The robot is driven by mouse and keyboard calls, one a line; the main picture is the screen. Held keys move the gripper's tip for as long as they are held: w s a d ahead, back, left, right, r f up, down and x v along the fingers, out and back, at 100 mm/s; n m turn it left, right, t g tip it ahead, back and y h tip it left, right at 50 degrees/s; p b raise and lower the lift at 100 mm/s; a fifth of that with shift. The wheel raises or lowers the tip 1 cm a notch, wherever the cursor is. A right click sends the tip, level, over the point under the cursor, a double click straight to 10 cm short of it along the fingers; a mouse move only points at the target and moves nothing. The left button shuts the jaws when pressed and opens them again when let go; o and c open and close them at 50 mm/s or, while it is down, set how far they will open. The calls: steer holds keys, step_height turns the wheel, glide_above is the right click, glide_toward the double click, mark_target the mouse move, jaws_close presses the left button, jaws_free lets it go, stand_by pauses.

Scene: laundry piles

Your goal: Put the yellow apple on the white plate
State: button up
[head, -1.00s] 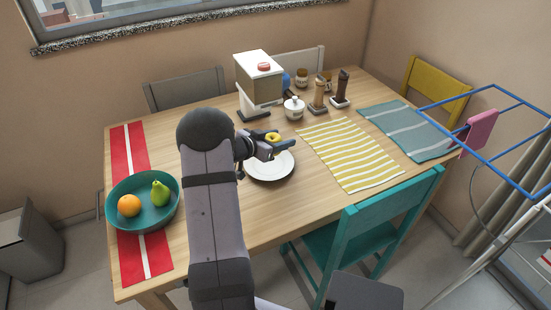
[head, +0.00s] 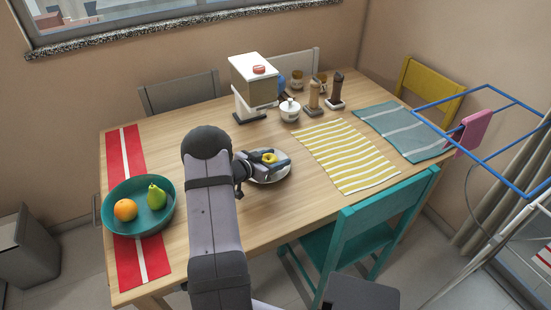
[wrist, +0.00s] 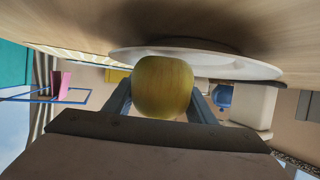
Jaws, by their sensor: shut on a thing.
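The yellow apple (head: 269,158) is between the fingers of my gripper (head: 268,161), which is shut on it. In the wrist view the apple (wrist: 162,86) fills the middle, with a finger on each side. The white plate (head: 287,174) lies on the table, partly hidden behind my gripper and arm. The apple is over the plate in the head view. In the wrist view the plate's rim (wrist: 255,70) is close to the apple; I cannot tell whether they touch.
A teal bowl (head: 166,221) with an orange (head: 125,209) and a green pear (head: 156,196) stands at the left on a red runner (head: 128,262). A dispenser (head: 254,82), a white pot (head: 290,110) and two mills stand behind. A yellow striped mat (head: 345,157) lies at the right.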

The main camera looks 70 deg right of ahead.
steer(key=shift+f+b, duration=0.35)
steer(key=shift+f, duration=0.1)
steer(key=o, duration=1.1)
steer(key=shift+a+r+p, duration=0.15)
steer(key=shift+r+p, duration=0.25)
steer(key=shift+r, duration=0.15)
steer(key=b+v, duration=0.1)
steer(key=v, duration=1)
steer(key=shift+w+a+r, duration=0.1)
steer(key=shift+a+r, duration=0.15)
steer(key=shift+a, duration=0.05)
